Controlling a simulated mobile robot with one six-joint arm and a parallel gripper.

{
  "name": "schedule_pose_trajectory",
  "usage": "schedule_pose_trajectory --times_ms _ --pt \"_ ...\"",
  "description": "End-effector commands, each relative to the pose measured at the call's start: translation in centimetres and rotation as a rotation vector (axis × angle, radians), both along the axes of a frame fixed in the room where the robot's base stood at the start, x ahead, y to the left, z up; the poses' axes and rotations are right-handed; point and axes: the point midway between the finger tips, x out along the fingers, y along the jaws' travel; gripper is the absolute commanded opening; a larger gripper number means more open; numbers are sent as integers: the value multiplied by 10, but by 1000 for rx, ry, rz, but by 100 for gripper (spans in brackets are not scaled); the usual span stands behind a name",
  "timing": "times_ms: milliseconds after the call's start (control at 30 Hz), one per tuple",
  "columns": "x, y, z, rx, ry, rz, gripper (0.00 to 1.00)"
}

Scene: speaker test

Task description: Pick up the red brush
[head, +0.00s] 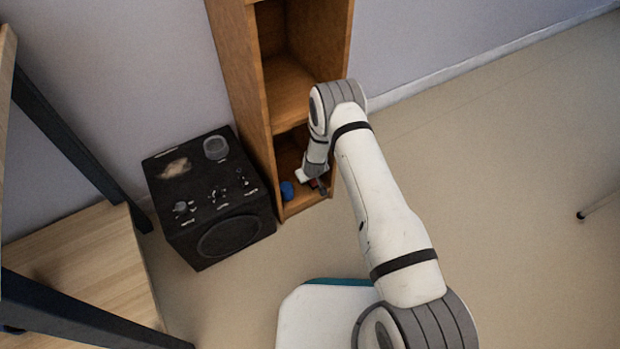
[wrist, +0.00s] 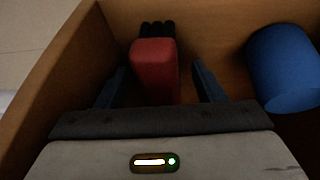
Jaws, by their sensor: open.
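The red brush (wrist: 154,70) is in the middle of the wrist view, a red block with dark bristles at its far end. It lies in the bottom compartment of the wooden shelf (head: 242,100). My gripper (wrist: 160,82) is open, with one finger on each side of the brush. A gap shows between the brush and the right finger; the left finger is closer to it. In the head view my gripper (head: 317,184) reaches into the lowest compartment and mostly hides the brush.
A blue cylinder (wrist: 284,68) stands right of the brush in the wrist view; it also shows in the head view (head: 287,190). The compartment's wooden side wall is close on the left. A black speaker (head: 236,238) stands beside the shelf.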

Motion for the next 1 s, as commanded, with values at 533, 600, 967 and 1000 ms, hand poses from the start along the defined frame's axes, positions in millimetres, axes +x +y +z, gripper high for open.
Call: schedule_pose_trajectory --times_ms 533,600,967,1000 --pt "-1 1 0 0 0 1 23" --pt "-1 1 0 0 0 1 17" --pt "-1 1 2 0 0 1 11" --pt "-2 0 3 0 1 1 11"
